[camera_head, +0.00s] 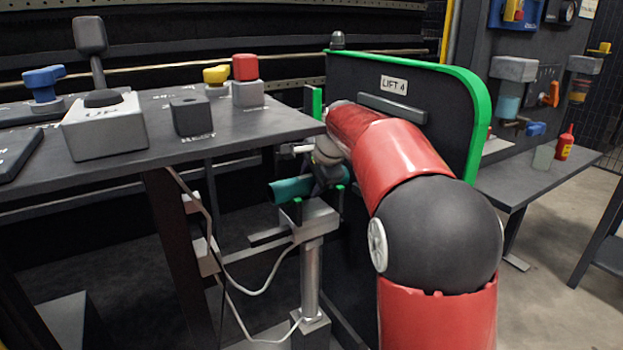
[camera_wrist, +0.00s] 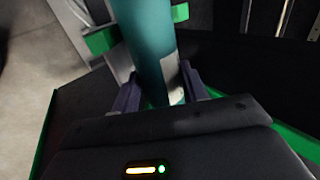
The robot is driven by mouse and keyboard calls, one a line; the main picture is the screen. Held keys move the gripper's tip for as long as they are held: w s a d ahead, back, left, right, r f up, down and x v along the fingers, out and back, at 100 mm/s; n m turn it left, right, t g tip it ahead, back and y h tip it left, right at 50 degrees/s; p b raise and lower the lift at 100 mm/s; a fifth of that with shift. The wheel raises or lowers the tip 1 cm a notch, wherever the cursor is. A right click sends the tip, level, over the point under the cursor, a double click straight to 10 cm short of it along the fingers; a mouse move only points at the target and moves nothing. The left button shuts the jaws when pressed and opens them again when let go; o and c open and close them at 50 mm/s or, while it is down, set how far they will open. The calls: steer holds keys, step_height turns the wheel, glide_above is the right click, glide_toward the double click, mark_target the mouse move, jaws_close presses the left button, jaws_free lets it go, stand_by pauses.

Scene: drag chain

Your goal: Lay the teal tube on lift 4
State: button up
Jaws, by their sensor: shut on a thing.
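The teal tube (camera_head: 288,188) is low beside the lift 4 panel in the head view, level with the top of the lift (camera_head: 305,215), a grey block on a silver post with green prongs. The tube also fills the upper middle of the wrist view (camera_wrist: 150,40). My gripper (camera_head: 325,182) is shut on the tube; its dark fingers (camera_wrist: 160,92) stand on both sides of it in the wrist view. A green prong (camera_wrist: 101,40) shows beside the tube there. Whether the tube touches the lift cannot be told. My red arm hides part of the panel.
The green-edged panel with the LIFT 4 sign (camera_head: 394,85) stands close behind my arm. A dark control table (camera_head: 150,175) with a lever box (camera_head: 105,128) and knobs is at left. A cable (camera_head: 262,290) hangs below the lift. A side bench (camera_head: 530,185) is at right.

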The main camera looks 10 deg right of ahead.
stand_by(0.3)
steer(key=o, duration=1.3)
steer(key=shift+f, duration=0.1)
steer(key=shift+v, duration=3.95)
